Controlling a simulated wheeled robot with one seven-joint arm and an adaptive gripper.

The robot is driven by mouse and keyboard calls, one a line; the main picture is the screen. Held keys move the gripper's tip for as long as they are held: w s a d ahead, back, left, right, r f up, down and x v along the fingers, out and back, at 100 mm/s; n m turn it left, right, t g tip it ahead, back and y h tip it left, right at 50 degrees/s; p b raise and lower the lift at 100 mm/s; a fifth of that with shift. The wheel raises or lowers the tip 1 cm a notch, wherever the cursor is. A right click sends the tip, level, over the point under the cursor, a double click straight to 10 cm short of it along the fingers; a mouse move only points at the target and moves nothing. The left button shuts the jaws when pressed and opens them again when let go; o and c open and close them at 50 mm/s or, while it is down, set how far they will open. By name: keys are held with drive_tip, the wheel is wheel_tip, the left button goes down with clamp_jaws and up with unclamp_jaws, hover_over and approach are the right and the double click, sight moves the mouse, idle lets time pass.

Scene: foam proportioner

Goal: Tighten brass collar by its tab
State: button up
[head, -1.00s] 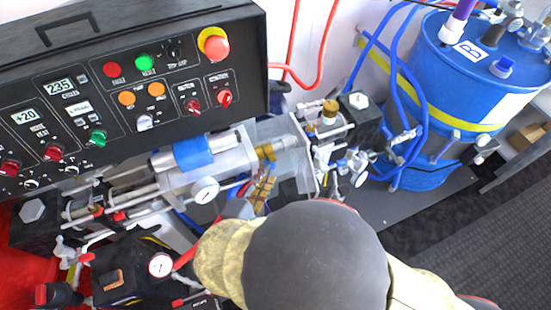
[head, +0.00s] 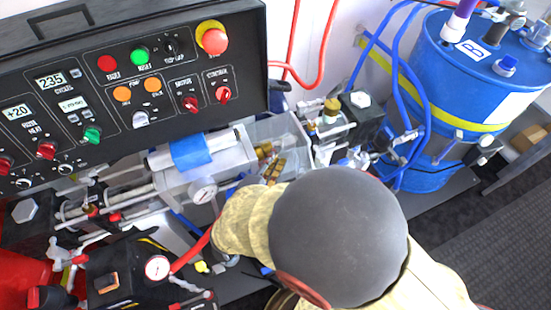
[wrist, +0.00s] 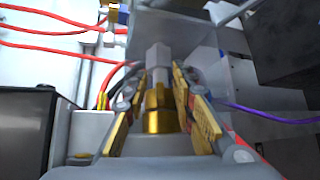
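The brass collar (wrist: 161,119) is a gold ring around a grey shaft in the middle of the wrist view. In the head view brass fittings (head: 264,151) show just beyond my gripper. I cannot make out the collar's tab. My gripper (head: 276,168) has gold-padded fingers and points at the fittings between the pump and the clear guard. In the wrist view my gripper (wrist: 159,75) has one finger on each side of the collar and shaft, with gaps visible. It is open and holds nothing. My arm hides part of the area below in the head view.
The control panel (head: 130,95) stands at the upper left. The blue drum (head: 450,80) and hoses are at right. In the wrist view a dark block (wrist: 28,130) is at left, and red and purple lines run nearby.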

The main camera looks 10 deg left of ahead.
drive_tip(key=shift+c, duration=0.8)
clamp_jaws()
drive_tip(key=shift+f+b, duration=0.15)
drive_tip(key=shift+b, duration=0.2)
drive_tip(key=f+m+t+b, duration=0.1)
drive_tip(key=b, duration=0.2)
drive_tip(key=shift+s+d+f+t, duration=0.1)
drive_tip(key=shift+s+f+t, duration=0.05)
drive_tip(key=shift+t, duration=0.15)
drive_tip(key=shift+f+m+t, duration=0.45)
drive_tip(key=shift+m+t, duration=0.35)
drive_tip(key=shift+m, duration=0.2)
drive_tip(key=shift+w+f+m+t+h, duration=0.1)
drive_tip(key=shift+f+m+t+h, duration=0.4)
drive_tip(key=shift+m, duration=0.25)
drive_tip(key=shift+w+f+m+t+h, duration=0.1)
drive_tip(key=shift+f+m+t+h, duration=0.25)
drive_tip(key=shift+m+t, duration=0.35)
